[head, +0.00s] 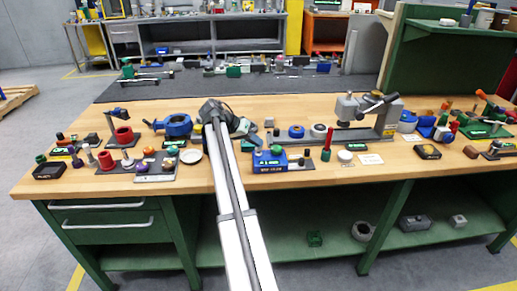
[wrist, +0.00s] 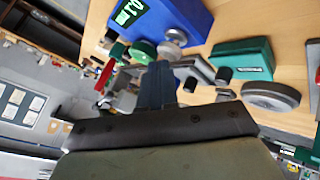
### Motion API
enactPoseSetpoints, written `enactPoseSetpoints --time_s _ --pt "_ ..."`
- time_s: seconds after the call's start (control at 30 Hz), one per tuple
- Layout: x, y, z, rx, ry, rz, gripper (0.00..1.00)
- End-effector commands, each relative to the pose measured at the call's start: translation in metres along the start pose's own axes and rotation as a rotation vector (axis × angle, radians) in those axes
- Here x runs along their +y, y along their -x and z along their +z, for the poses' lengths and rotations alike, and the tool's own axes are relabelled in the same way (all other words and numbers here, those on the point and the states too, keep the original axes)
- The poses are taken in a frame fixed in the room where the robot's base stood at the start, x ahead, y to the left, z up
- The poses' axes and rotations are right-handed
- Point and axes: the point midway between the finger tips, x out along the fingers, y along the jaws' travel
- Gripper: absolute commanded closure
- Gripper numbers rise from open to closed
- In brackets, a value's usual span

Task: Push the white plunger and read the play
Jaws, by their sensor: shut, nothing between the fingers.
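A blue block with a small green display (head: 268,160) stands near the bench's front edge in the head view. It also shows at the top of the wrist view (wrist: 180,18), tilted by the camera angle. Beside it in the wrist view are a green round knob (wrist: 143,50) and a pale round part (wrist: 175,37); I cannot tell whether the pale part is the white plunger. My gripper's fingers (wrist: 158,85) are shut and empty, pointing toward these parts. The fingertips appear close to them; contact cannot be told. In the head view my arm mostly hides the gripper.
A green box (wrist: 242,60) and a grey ring-like part (wrist: 271,96) lie to the right in the wrist view. A red-handled part (head: 326,145), a white disc (head: 345,156) and a grey clamp fixture (head: 350,130) stand right of the block.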

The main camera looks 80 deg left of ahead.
Motion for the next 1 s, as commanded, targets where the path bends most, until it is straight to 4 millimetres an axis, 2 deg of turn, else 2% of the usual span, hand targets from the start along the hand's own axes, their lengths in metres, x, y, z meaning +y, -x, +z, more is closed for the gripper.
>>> enactPoseSetpoints --time_s 1.0 --pt "-0.004 -0.0058 0.0043 -0.001 0.0 0.0 1.0"
